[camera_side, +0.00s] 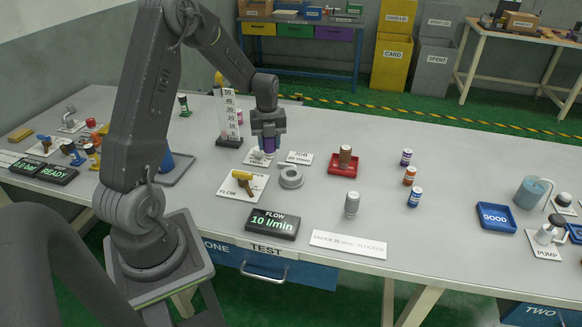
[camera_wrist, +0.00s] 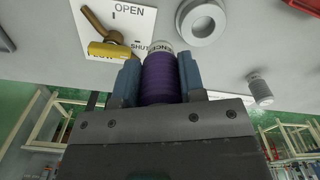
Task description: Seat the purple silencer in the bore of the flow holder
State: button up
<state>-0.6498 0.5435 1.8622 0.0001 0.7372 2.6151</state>
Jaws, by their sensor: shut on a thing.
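My gripper (camera_side: 268,134) is shut on the purple silencer (camera_wrist: 160,78), with a blue finger on each side of it. In the side view the silencer (camera_side: 269,146) hangs roughly upright below my gripper, above or just behind the TRIM plate; its exact height is unclear. Its far end has a pale band with lettering in the wrist view. The flow holder, a grey ring with an open bore (camera_side: 291,176), stands on the table in front and a little right of my gripper. It also shows in the wrist view (camera_wrist: 202,22), apart from the silencer, with nothing seen in its bore.
A yellow-handled valve on the FLOW plate (camera_side: 242,186) is left of the holder. A grey cylinder (camera_side: 352,204) stands to the right, and a red tray (camera_side: 343,169) holds a brown cylinder. The scale column (camera_side: 229,117) rises behind left. The FLOW display (camera_side: 272,223) is in front.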

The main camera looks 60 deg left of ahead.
jog(key=w+d+f, duration=0.2)
jog(key=w, duration=0.1)
jog(key=w+d+f, duration=0.1)
jog(key=w, duration=0.1)
jog(key=shift+d+f, duration=0.35)
jog(key=shift+f, duration=0.05)
jog(key=shift+w+f, duration=0.1)
jog(key=shift+f, duration=1.85)
jog(key=shift+f, duration=0.1)
jog(key=o, duration=0.9)
jog(key=shift+o, duration=0.2)
